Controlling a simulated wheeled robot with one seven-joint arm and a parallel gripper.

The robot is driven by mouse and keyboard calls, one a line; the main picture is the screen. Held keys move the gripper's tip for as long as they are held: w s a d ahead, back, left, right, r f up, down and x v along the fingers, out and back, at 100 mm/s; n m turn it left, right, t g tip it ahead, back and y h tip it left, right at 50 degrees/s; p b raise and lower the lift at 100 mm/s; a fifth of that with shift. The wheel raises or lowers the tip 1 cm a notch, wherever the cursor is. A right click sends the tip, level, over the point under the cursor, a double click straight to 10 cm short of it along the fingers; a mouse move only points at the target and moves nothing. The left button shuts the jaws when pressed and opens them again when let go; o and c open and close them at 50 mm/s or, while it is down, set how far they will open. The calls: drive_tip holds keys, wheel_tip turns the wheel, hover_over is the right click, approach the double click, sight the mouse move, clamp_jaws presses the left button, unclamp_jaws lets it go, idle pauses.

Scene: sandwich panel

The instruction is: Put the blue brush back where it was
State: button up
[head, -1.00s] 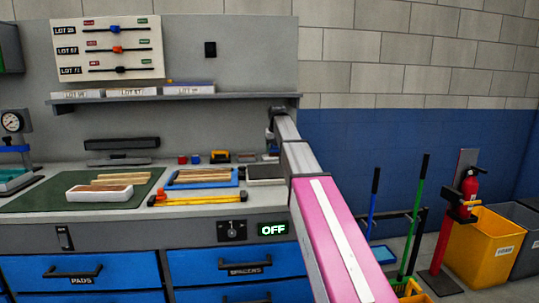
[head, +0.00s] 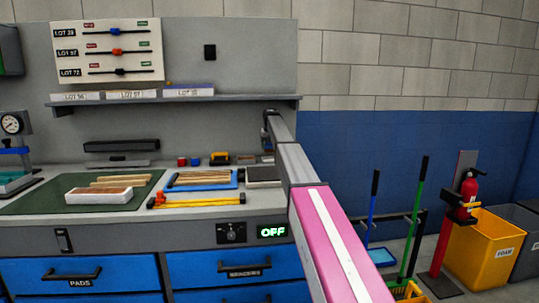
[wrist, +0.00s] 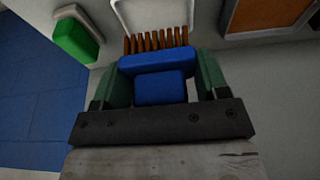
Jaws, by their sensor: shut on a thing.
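In the wrist view, the blue brush (wrist: 158,88) sits between the two green fingers of my gripper (wrist: 159,64), which is shut on its blue body. Its brown bristles point up the picture, toward a pale, white-edged shape (wrist: 155,14) at the top. I cannot tell whether the bristles touch that shape. In the head view, my arm reaches to the back right end of the bench, below the shelf. The gripper and brush are too small and hidden there to make out clearly.
A green block-like thing (wrist: 77,40) is at the left in the wrist view, and a brown framed panel (wrist: 268,12) at the upper right. The shelf (head: 175,102) overhangs the bench. A blue tray (head: 203,186) and yellow tool (head: 200,202) lie left of my arm.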

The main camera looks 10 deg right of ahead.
sight(270, 146)
drive_tip(key=shift+s+x, duration=0.2)
drive_tip(key=shift+x, duration=0.95)
drive_tip(key=shift+s+x, duration=0.25)
drive_tip(key=shift+x, duration=0.9)
drive_tip(key=shift+f, duration=0.2)
drive_tip(key=o, duration=0.9)
drive_tip(key=shift+v, duration=3.85)
